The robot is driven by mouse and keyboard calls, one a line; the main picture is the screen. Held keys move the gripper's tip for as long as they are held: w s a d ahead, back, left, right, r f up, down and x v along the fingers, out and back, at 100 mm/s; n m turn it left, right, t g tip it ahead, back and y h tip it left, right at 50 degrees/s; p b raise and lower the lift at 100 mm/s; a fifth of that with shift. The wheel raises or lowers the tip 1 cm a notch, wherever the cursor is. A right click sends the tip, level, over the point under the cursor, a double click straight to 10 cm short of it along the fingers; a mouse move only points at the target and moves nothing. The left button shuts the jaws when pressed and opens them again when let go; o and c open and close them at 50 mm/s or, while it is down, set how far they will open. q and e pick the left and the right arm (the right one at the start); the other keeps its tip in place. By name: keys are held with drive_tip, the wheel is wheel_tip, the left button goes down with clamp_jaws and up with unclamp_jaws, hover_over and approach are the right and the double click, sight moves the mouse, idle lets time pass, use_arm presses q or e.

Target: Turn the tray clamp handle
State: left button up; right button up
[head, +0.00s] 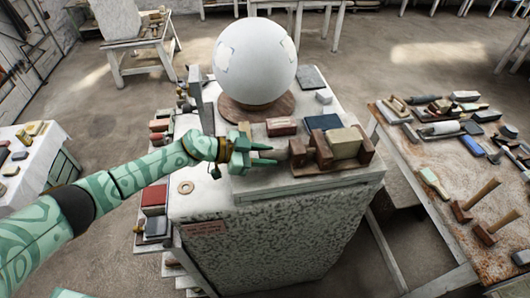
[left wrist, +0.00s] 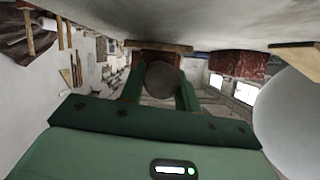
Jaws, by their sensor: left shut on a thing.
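The tray clamp (head: 323,152) is a brown wooden fixture near the front edge of the speckled stone block, with a pale yellowish block (head: 344,142) between its jaws. My left gripper (head: 273,155) reaches in from the left at the clamp's left end. Its green fingers are shut on the clamp handle, whose rounded, dark grey-brown end (left wrist: 162,80) shows between the fingers in the left wrist view. In the head view the fingers hide most of the handle. My right gripper is not in view.
A white plaster sphere (head: 255,62) stands on a round brown base behind the clamp. Red (head: 281,126) and dark blue (head: 322,122) blocks lie close behind it. A pale ring (head: 186,187) lies front left. A rusty tool table (head: 440,160) stands at the right.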

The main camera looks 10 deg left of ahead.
use_arm(q)
drive_tip(key=shift+r+m+t+p, duration=0.15)
drive_tip(key=shift+m+t+p, duration=0.25)
drive_tip(key=shift+p, duration=0.15)
drive_tip(key=shift+m+t+p, duration=0.3)
drive_tip(key=shift+m+p, duration=0.1)
drive_tip(key=shift+m, duration=0.1)
drive_tip(key=shift+s+f+m+t, duration=0.1)
drive_tip(key=shift+f+m+t, duration=0.1)
drive_tip(key=shift+m+t, duration=0.65)
drive_tip(key=shift+m, duration=0.25)
drive_tip(key=o, duration=1)
